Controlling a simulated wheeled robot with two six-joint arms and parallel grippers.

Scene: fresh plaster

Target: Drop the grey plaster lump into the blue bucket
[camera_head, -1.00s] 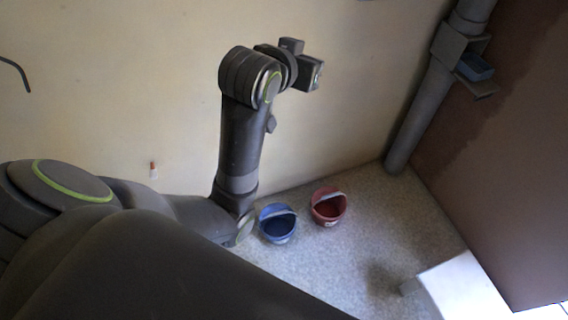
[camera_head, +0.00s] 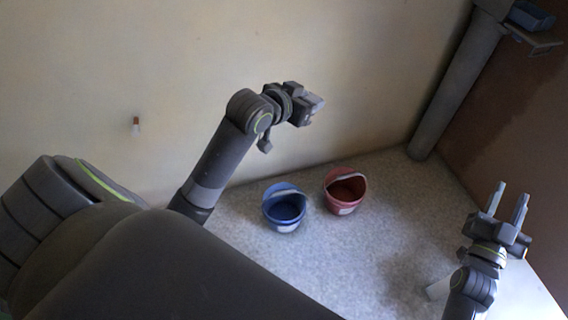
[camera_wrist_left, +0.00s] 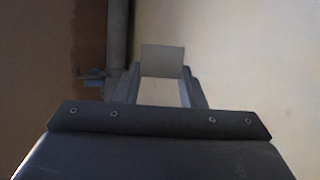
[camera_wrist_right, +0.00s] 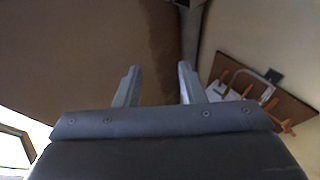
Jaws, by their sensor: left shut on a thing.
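The grey plaster lump (camera_wrist_left: 163,60) shows in the left wrist view as a pale grey square block between my left fingertips. My left gripper (camera_head: 314,108) is shut on it, held in front of the wall, above and to the right of the blue bucket in the head view; the lump is hard to tell there.
A red bucket (camera_head: 345,192) stands just right of the blue one. A vertical pipe (camera_head: 455,90) runs down the corner, with a blue item (camera_head: 531,15) on a bracket beside it. A white surface (camera_head: 520,285) lies at lower right. Floor around the buckets is clear.

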